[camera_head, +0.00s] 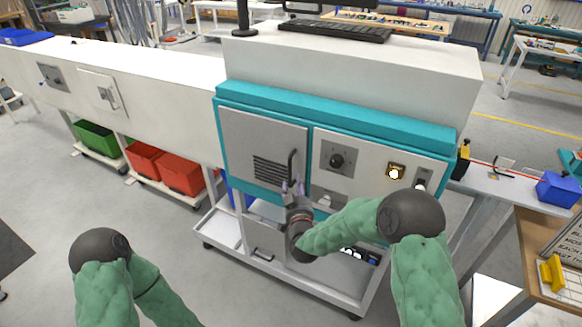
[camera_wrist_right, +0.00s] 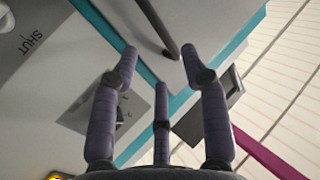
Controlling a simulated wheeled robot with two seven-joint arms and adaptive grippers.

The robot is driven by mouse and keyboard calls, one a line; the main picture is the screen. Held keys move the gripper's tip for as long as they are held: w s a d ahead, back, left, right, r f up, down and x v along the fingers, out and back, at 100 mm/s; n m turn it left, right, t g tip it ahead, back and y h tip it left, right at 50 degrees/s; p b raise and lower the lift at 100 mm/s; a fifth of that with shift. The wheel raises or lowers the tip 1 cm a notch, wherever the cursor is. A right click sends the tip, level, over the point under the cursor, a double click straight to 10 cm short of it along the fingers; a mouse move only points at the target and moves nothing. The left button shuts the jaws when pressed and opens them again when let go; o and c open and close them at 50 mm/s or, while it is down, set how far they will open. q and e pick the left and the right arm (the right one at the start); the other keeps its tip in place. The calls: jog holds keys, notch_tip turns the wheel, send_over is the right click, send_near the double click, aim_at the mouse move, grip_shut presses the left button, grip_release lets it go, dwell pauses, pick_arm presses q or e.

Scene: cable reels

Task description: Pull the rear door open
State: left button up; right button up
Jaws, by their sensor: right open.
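A grey vented door (camera_head: 262,135) in the teal-framed cabinet is closed, with a dark upright bar handle (camera_head: 291,165) near its right edge. A smaller white door (camera_head: 95,85) with a handle is on the long white housing at left; it also looks closed. I cannot tell which is called the rear door. My right gripper (camera_head: 291,188) is at the lower end of the bar handle. In the right wrist view, its fingers (camera_wrist_right: 160,85) are spread and empty, with the bar handle (camera_wrist_right: 158,25) beyond and between them; contact is not clear. My left gripper is out of view.
Right of the vented door is a panel with a black knob (camera_head: 337,160) and a lit yellow-framed button (camera_head: 395,172). Below stands a white wheeled frame (camera_head: 222,236). Green (camera_head: 97,138) and red bins (camera_head: 180,172) sit under the housing. Grey floor in front is clear.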

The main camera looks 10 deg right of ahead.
send_over(291, 186)
jog(key=shift+w+f, duration=0.1)
jog(key=shift+w, duration=0.2)
grip_shut()
